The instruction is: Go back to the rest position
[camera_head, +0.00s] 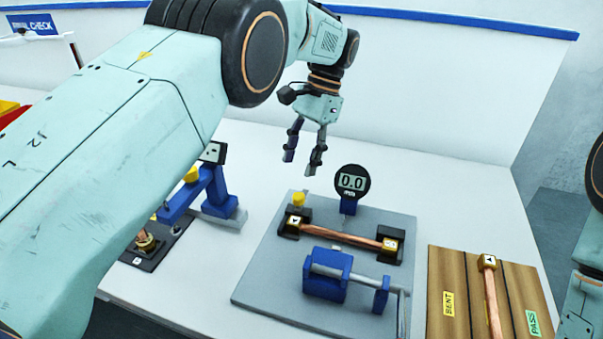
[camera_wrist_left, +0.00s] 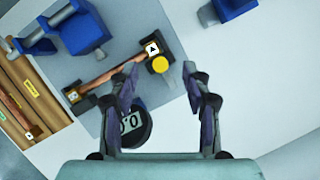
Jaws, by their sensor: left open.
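My left gripper (camera_head: 303,160) is open and empty, hanging above the table behind the grey fixture plate (camera_head: 265,275). Its two spread fingers also show in the left wrist view (camera_wrist_left: 161,75). A copper rod (camera_head: 345,236) with lettered end blocks lies across two black supports on the plate. A round dial gauge (camera_head: 351,183) reading 0.0 stands behind the rod. A blue clamp (camera_head: 325,285) with a grey bar sits in front of it. Part of my right arm shows at the right edge; its gripper is out of view.
A wooden tray (camera_head: 437,265) labelled BENT and PASS stands at the right, with another copper rod (camera_head: 492,300) in it. A blue stand (camera_head: 212,195) on a dark base is at the left, partly behind my left arm. The white table is clear behind the plate.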

